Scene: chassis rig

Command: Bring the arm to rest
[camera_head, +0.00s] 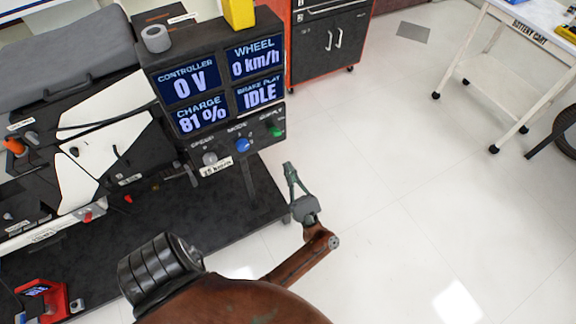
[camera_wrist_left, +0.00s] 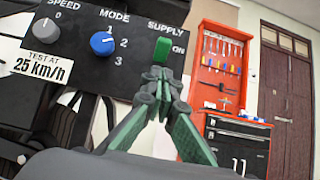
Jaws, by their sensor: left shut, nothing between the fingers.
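My left gripper (camera_head: 289,167) is shut and empty in the head view, in front of and to the right of the control panel's lower right corner. It also shows in the left wrist view (camera_wrist_left: 162,75), its fingertips meeting just below the green supply switch (camera_wrist_left: 163,50); I cannot tell whether they touch the panel. The panel (camera_head: 222,146) carries a grey speed knob (camera_head: 210,159), a blue mode knob (camera_head: 242,145) and the green switch, which also shows in the head view (camera_head: 276,132). The displays read 0 V, 0 km/h, 81 % and IDLE. My right gripper is not in view.
The rig's black base (camera_head: 262,194) lies below the panel. A red tool cabinet (camera_head: 327,45) stands behind, and a white battery cart (camera_head: 509,75) stands at the upper right. The floor (camera_head: 420,180) right of my arm is clear. A red device (camera_head: 45,297) is at the lower left.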

